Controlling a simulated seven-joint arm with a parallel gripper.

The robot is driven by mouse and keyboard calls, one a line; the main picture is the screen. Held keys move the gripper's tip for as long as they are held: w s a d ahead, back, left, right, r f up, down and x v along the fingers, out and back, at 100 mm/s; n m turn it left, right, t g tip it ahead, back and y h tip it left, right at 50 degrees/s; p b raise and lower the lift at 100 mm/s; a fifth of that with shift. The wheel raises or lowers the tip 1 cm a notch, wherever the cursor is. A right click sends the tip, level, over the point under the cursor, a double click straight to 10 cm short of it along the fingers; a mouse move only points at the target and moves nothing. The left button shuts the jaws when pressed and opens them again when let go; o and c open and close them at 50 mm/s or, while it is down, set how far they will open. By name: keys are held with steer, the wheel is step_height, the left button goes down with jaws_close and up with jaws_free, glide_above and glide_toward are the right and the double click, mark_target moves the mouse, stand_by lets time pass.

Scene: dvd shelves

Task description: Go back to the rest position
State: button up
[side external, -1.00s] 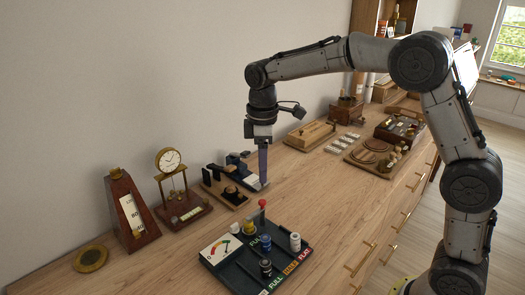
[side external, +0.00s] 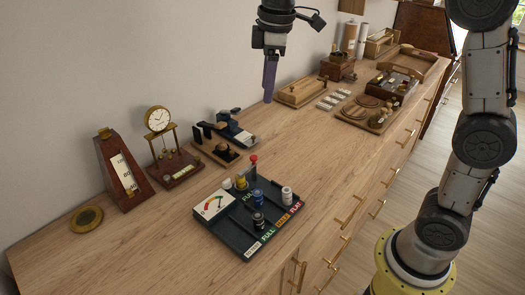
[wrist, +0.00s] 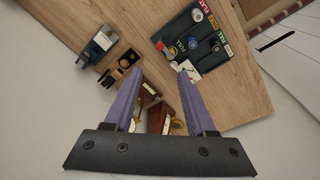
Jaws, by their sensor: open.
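My gripper (side external: 269,82) hangs in the air above the wooden dresser top (side external: 300,150), near the wall, pointing down. Nothing is in it. In the wrist view my gripper (wrist: 160,88) shows its two purple fingers spread apart, with the dresser top well below. The fingers touch nothing in either view. My arm rises out of the top of the side view, so its upper links are cut off.
A dark tray (side external: 235,232) with battery-like cylinders and a gauge stands at the front. Behind it are a metronome (side external: 124,172), a clock (side external: 159,120) and a stapler-like device (side external: 232,128). Wooden boxes (side external: 302,91) and a round-coaster board (side external: 366,112) lie farther right. The middle is clear.

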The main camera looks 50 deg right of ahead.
steer(key=s+d+r+m+t, duration=0.2)
steer(key=s+r, duration=0.2)
steer(key=s, duration=0.7)
steer(key=s+f+m+t, duration=0.2)
steer(key=s+f+m, duration=0.5)
steer(key=s+f, duration=0.3)
steer(key=s, duration=0.3)
steer(key=shift+d+f, duration=0.2)
steer(key=shift+f, duration=0.1)
steer(key=shift+s, duration=0.1)
